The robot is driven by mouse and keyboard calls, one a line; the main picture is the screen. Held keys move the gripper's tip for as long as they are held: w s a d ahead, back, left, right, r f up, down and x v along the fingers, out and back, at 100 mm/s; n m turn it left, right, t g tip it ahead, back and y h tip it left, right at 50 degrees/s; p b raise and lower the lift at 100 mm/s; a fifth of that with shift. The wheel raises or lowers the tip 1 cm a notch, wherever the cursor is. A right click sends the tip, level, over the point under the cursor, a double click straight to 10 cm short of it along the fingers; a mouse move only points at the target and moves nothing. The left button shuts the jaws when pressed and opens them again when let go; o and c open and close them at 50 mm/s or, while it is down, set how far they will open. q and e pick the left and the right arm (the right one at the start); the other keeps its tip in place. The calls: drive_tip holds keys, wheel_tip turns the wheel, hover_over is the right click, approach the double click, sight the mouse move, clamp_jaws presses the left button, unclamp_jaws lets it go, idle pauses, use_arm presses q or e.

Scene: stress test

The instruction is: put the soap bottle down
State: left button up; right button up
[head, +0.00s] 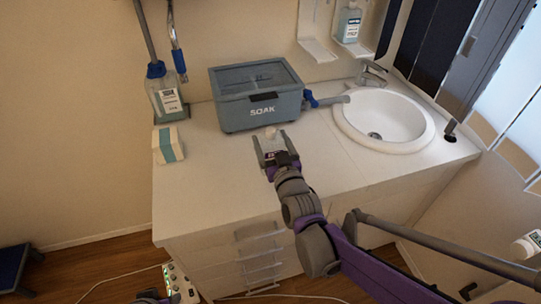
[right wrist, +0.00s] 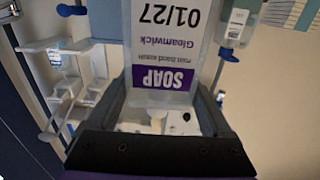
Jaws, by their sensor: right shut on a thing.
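My right gripper (head: 274,157) is shut on the soap bottle (head: 270,139), over the white counter (head: 220,190) in front of the blue-grey SOAK box. In the head view only the bottle's pale upper part and white top show; the gripper hides much of the rest. In the right wrist view the bottle (right wrist: 165,40) fills the space between the fingers. Its white and purple label reads SOAP, Gleamwick, 01/27, upside down in that picture. I cannot tell whether its base touches the counter.
The lidded SOAK box (head: 262,110) stands behind the bottle. The sink (head: 384,118) is to the right, a white and teal packet (head: 168,145) to the left. Another bottle (head: 165,95) stands at the back left, one (head: 349,24) on the wall. The counter's front left is clear.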

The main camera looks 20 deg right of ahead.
sight(271, 152)
drive_tip(key=shift+f+b, duration=0.4)
drive_tip(key=shift+f, duration=1.65)
drive_tip(key=shift+f, duration=0.15)
drive_tip(key=o, duration=1.1)
